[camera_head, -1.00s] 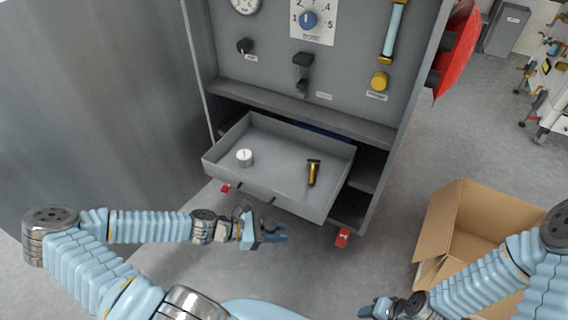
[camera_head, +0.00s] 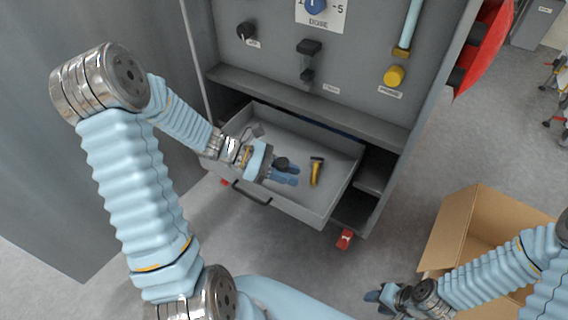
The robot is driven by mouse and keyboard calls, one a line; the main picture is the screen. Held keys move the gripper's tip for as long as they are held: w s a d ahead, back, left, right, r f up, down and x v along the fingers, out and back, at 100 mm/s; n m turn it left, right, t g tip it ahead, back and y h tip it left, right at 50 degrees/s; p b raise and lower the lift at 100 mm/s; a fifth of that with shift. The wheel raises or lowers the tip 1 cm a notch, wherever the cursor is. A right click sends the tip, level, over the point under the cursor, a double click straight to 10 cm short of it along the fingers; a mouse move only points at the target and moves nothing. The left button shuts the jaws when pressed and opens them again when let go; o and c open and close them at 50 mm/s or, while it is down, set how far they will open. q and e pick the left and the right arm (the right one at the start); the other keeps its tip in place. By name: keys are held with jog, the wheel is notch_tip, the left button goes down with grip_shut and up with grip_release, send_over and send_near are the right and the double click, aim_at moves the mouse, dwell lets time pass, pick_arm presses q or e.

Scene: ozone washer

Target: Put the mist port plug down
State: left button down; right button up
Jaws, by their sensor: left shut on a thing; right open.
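My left gripper (camera_head: 292,176) is over the inside of the open drawer (camera_head: 345,160), its blue fingers pointing right. It is shut on a small dark round piece (camera_head: 281,163), which I take to be the mist port plug; the fingers partly hide it. I cannot tell whether the plug touches the drawer floor. A yellow-and-black tool (camera_head: 316,172) lies in the drawer just right of the fingertips. My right gripper (camera_head: 374,302) is open at the lower right, low in front of the cardboard box.
The grey machine panel (camera_head: 350,75) with a black knob (camera_head: 246,31) and a yellow knob (camera_head: 393,76) rises behind the drawer. The drawer's front has a dark handle (camera_head: 252,194). An open cardboard box (camera_head: 450,228) stands at right. The drawer's right part has free floor.

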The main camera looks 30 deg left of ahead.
pick_arm(q)
jog(key=w+a+f, duration=0.2)
jog(key=w, duration=0.1)
jog(key=w+a+f, duration=0.2)
jog(key=w+f, duration=0.1)
jog(key=w+a+f, duration=0.2)
jog(key=w+f, duration=0.1)
jog(key=shift+w+a+f, duration=0.15)
jog(key=shift+w+f, duration=0.1)
jog(key=shift+f, duration=1.85)
jog(key=c, duration=0.9)
grip_release()
jog(key=b+v, duration=0.1)
jog(key=v, duration=1.1)
jog(key=shift+r, duration=0.15)
